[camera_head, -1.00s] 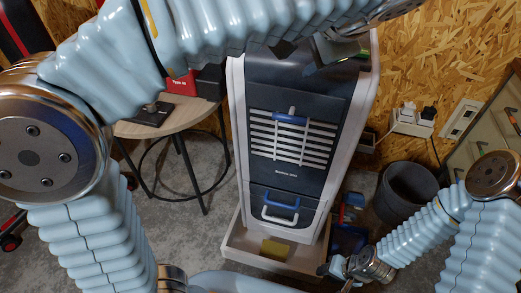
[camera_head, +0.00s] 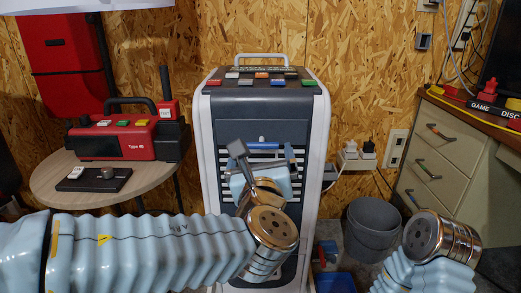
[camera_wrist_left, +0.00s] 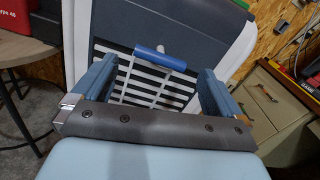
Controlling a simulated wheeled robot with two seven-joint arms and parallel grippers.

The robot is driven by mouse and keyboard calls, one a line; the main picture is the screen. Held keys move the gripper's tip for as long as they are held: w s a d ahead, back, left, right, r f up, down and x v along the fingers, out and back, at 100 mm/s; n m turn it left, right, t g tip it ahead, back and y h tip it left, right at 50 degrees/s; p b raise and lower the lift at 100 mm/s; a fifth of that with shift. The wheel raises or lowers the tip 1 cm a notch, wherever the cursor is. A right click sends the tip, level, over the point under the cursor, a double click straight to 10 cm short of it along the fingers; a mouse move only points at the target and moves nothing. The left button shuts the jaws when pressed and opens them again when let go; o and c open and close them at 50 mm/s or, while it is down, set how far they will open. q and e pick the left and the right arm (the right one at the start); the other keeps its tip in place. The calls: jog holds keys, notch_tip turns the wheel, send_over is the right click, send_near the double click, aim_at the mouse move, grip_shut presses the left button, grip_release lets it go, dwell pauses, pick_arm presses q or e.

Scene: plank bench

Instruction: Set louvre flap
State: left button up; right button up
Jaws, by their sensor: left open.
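A tall white and dark grey cooler (camera_head: 208,130) stands upright against the wall. Its louvre of white slats (camera_head: 295,187) is on the front, largely hidden by my left arm in the head view. A blue bar (camera_head: 262,141) sits at the top of the louvre. My left gripper (camera_head: 264,158) is open in front of the louvre, its fingers spread. In the left wrist view the blue bar (camera_wrist_left: 158,58) and slats (camera_wrist_left: 150,90) lie between and beyond the open fingers (camera_wrist_left: 155,82). The bar looks untouched. My right gripper is out of view.
A round table (camera_head: 50,185) with a red device (camera_head: 125,138) stands at the left. A grey bin (camera_head: 372,228) and a drawer cabinet (camera_head: 440,155) are at the right. Coloured buttons (camera_head: 262,82) line the cooler's top.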

aim_at(262, 147)
pick_arm(q)
jog(key=shift+w, duration=2.4)
jog(key=shift+c, duration=0.5)
